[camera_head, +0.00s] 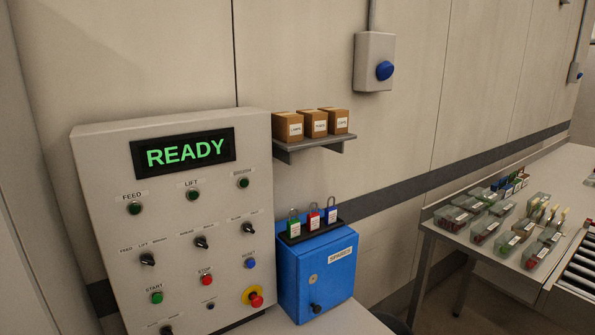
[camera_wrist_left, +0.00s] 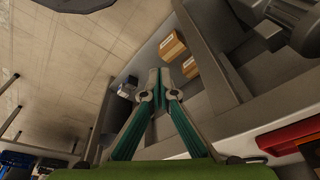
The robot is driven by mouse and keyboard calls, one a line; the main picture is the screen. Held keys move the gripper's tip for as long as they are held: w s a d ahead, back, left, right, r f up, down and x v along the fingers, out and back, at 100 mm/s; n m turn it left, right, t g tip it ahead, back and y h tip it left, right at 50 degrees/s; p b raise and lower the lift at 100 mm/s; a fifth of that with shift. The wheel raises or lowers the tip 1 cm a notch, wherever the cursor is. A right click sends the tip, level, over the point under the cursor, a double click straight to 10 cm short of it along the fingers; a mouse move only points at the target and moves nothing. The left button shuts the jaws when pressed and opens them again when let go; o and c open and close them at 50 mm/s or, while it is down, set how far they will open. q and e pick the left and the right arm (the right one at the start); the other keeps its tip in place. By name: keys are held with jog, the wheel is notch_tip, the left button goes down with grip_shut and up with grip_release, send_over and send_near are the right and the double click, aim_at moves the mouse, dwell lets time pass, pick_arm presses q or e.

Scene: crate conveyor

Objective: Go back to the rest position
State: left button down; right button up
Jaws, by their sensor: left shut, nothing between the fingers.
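My left gripper (camera_wrist_left: 160,82) shows in the left wrist view, with its two teal fingers brought together at grey tips and nothing between them. Its tips appear in front of a grey surface bearing small cardboard boxes (camera_wrist_left: 171,46); the distance to them is hard to judge. Neither gripper shows in the head view, and my right gripper is in neither view.
A control panel (camera_head: 98,160) with a lit READY display (camera_head: 185,151) stands left in the head view. Beside it are a blue cabinet (camera_head: 330,268) with several padlocks and a wall shelf (camera_head: 318,143) of boxes. A table (camera_head: 480,254) with clear bins stands right.

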pick_arm(q)
jog(key=s+a+f+g, duration=0.1)
jog(key=s+f, duration=0.9)
jog(key=f, duration=0.3)
jog(key=s+a+f, duration=0.2)
jog(key=s+f, duration=0.8)
jog(key=f, duration=0.3)
jog(key=shift+a+f+g, duration=0.2)
jog(key=shift+f+g, duration=0.05)
jog(key=shift+g, duration=0.15)
